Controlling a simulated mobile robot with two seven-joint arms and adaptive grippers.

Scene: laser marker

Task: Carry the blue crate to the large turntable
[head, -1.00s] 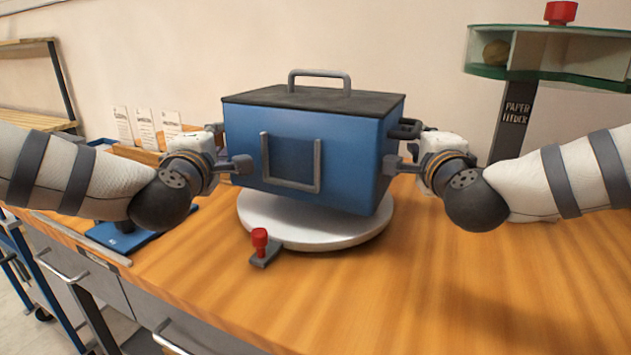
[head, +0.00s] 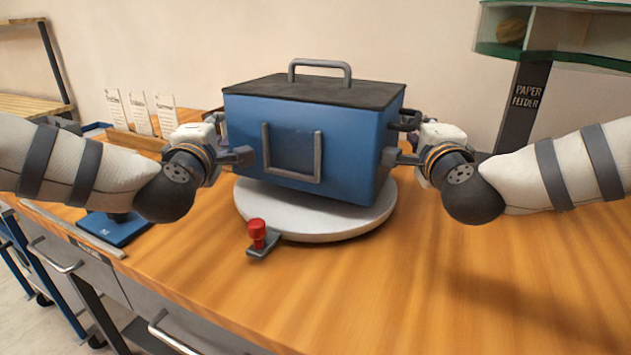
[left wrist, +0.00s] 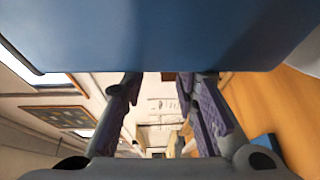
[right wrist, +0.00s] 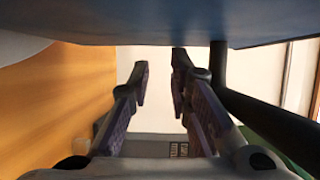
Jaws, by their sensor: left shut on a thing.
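The blue crate (head: 345,160) has a dark lid with a grey top handle and hangs between my two grippers. It is over the white round turntable (head: 345,222); I cannot tell whether its base touches the disc. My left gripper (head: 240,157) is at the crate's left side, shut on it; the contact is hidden. My right gripper (head: 400,158) is at its right side, just below a dark side handle (head: 407,122). In the right wrist view, a dark bar (right wrist: 265,115) runs beside the fingers, and their grip is unclear. The crate's underside fills the top of both wrist views.
A paper feeder (head: 525,100) stands at the back right. The wooden bench is clear at front right.

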